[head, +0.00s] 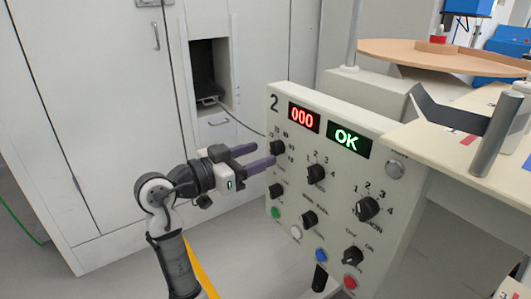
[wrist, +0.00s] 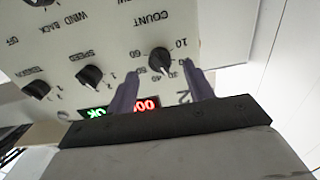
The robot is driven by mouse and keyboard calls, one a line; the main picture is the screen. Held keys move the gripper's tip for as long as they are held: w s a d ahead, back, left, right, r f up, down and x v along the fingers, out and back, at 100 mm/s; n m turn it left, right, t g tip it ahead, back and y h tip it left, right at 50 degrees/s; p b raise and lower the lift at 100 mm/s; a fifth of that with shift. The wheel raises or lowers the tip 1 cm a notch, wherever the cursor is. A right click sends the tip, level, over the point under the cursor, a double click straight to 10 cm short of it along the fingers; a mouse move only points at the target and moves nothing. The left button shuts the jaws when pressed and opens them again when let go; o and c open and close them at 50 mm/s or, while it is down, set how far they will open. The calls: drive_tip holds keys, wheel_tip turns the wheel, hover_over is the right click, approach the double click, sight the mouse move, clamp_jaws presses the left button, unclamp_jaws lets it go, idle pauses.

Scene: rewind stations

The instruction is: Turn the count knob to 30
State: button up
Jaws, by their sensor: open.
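The count knob (wrist: 160,60) is a black knob on the cream control panel, with numbers around it and COUNT printed by it, upside down in the wrist view. It also shows in the head view (head: 277,147) at the panel's upper left, just beyond the fingers. Which number its pointer is at is too small to tell. My gripper (head: 262,155) is open and faces the panel. In the wrist view its two purple fingertips (wrist: 162,78) lie on either side of the knob's lower part in the picture. I cannot tell whether they touch it.
The control panel (head: 385,145) carries a red 000 display (head: 304,118), a green OK display (head: 349,138), several other black knobs and coloured buttons below. A shelf with a dark bent bracket (head: 455,115) stands at the right. White cabinets (head: 85,100) stand behind my arm.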

drive_tip(key=v, duration=1)
drive_tip(key=shift+s+a+b, duration=0.15)
drive_tip(key=shift+a+b, duration=0.05)
drive_tip(key=shift+b, duration=0.15)
